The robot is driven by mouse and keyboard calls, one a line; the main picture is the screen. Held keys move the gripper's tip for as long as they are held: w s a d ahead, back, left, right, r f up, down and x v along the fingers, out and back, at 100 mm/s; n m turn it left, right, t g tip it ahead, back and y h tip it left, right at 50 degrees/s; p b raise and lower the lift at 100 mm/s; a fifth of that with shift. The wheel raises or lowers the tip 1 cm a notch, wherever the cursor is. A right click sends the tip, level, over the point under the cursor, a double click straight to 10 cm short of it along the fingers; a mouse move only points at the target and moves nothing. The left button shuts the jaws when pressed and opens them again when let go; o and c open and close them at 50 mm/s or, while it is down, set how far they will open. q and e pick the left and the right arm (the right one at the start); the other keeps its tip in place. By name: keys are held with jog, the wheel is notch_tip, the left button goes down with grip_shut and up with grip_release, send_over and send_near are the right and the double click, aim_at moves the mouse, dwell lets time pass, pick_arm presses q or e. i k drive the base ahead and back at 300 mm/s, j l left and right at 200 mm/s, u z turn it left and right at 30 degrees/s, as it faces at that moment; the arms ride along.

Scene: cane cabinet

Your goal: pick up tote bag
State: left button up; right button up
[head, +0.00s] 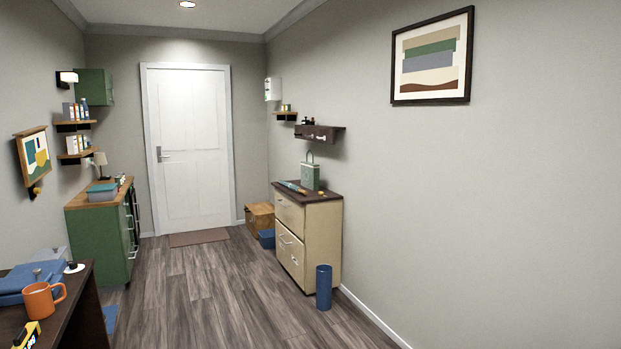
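The bag is far from me, across the room. Neither of my grippers shows in the head view.
A blue cylindrical bin (323,287) stands on the floor at the cabinet's front right. A cardboard box (259,217) and a blue container (267,239) are beyond it. A dark table (75,310) with an orange mug (41,300) is near left. The wooden floor between is clear.

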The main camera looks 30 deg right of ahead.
aim_at(309, 172)
jog(key=i+l+z, duration=0.1)
jog(key=i+z, duration=0.35)
jog(key=i, duration=4.2)
jog(key=i+z, duration=0.1)
jog(key=i, duration=0.45)
jog(key=i+j+z, duration=0.1)
jog(key=i, duration=0.4)
jog(key=i+j+z, duration=0.1)
jog(key=i+j, duration=0.15)
jog(key=i, duration=0.3)
